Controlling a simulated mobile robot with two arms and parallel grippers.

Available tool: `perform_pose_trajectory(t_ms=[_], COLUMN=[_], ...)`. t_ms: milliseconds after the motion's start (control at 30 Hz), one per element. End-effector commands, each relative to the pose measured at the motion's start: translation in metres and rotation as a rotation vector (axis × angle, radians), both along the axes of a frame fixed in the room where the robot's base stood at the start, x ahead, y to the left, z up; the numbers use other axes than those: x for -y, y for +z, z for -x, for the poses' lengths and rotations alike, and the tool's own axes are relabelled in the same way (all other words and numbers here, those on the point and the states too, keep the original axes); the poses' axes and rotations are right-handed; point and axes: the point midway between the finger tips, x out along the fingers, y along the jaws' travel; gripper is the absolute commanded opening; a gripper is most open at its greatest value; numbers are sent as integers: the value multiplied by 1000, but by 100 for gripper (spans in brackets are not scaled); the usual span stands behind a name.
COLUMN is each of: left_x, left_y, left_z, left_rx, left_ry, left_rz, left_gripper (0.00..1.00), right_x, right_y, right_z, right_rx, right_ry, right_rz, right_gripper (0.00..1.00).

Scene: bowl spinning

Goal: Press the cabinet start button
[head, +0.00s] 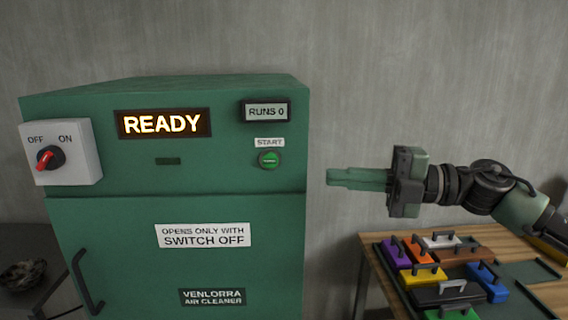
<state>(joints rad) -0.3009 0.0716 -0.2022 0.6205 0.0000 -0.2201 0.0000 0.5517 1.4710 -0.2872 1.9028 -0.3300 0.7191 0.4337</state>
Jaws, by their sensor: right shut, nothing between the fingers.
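The green cabinet (120,230) stands at the left and middle of the head view. Its round green start button (269,159) sits at the upper right of the front, under a START label (269,142). The lit display (163,123) reads READY. The counter (266,111) reads RUNS 0. The switch (49,157) at the left has a red handle on a white box, between OFF and ON labels. My right gripper (330,178) is shut and empty, right of the cabinet and a little lower than the button, apart from it in the picture. My left gripper is not in view.
A wooden table (375,262) at the lower right carries several coloured blocks with handles, such as a yellow one (424,275). The cabinet door has a dark handle (86,283). A dark lumpy object (22,275) lies at the lower left. Grey wall fills the back.

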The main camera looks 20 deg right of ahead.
Motion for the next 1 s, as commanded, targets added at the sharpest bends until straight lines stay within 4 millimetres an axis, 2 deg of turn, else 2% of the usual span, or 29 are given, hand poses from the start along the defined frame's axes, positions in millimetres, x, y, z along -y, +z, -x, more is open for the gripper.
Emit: perform_pose_trajectory(t_ms=[167, 533, 700, 1000], left_x=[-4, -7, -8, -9], left_y=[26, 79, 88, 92], left_z=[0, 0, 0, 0], left_rx=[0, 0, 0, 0], left_ry=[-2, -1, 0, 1], left_rz=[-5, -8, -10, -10], left_gripper=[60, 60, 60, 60], right_x=[-18, -86, -78, -73], right_y=[9, 9, 4, 1], right_z=[-9, -48, -74, -87], right_rx=[3, 2, 0, 1], right_ry=[4, 6, -1, 1], right_rz=[-4, -3, -4, 1], right_gripper=[0, 0, 0, 0])
